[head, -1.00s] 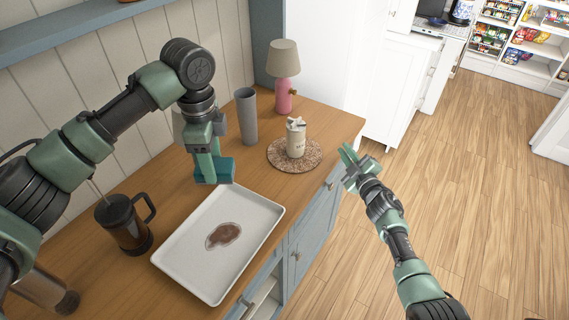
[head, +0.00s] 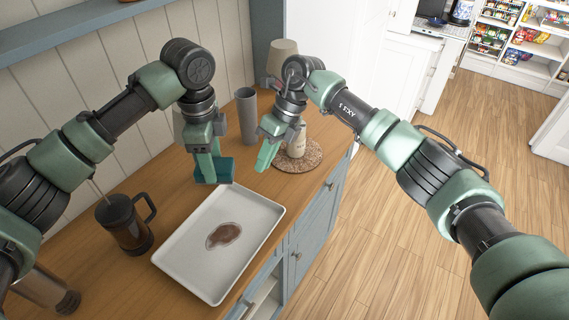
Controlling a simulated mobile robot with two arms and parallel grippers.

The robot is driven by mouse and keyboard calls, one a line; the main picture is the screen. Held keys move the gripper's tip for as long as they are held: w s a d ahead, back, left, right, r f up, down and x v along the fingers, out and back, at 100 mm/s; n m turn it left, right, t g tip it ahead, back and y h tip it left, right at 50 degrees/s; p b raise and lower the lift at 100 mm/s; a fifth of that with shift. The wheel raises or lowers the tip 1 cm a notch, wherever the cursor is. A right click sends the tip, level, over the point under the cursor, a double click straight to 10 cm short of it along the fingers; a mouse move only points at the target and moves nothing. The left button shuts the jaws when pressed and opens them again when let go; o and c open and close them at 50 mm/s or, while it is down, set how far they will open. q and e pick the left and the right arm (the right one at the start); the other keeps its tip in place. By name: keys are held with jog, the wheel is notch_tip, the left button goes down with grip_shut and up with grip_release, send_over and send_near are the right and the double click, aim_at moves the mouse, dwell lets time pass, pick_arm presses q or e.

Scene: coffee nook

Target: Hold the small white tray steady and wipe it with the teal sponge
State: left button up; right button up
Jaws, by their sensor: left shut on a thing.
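The small white tray (head: 188,258) lies flat on the wooden counter, with a brown stain (head: 223,235) near its middle. The teal sponge (head: 226,168) is at the tray's far left corner, partly hidden by my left gripper. My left gripper (head: 209,172) points down and is shut on the sponge. My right gripper (head: 266,158) points down above the counter beyond the tray's far right corner, apart from the tray. Its fingers overlap in this view, so its opening does not show clearly.
A French press (head: 125,224) stands left of the tray, with a metal cylinder (head: 45,290) nearer. A grey cup (head: 246,116) stands behind. A canister (head: 297,140) on a round mat (head: 313,158) and a lamp (head: 283,62) are partly hidden by my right arm.

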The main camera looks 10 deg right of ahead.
pick_arm(q)
jog(key=shift+d, duration=0.15)
pick_arm(e)
jog(key=s+d+f+h, duration=0.1)
jog(key=d+h, duration=0.2)
jog(key=d, duration=0.2)
jog(key=shift+n+g, duration=0.4)
jog(key=x, duration=1.2)
jog(key=shift+s+f, duration=0.1)
grip_shut()
dwell(0.9)
pick_arm(q)
jog(key=s+a+f+m, duration=0.3)
jog(key=s+f+m, duration=0.5)
jog(key=m, duration=0.1)
pick_arm(e)
jog(key=shift+a, duration=0.1)
pick_arm(q)
send_over(218, 242)
jog(key=shift+f, duration=2.9)
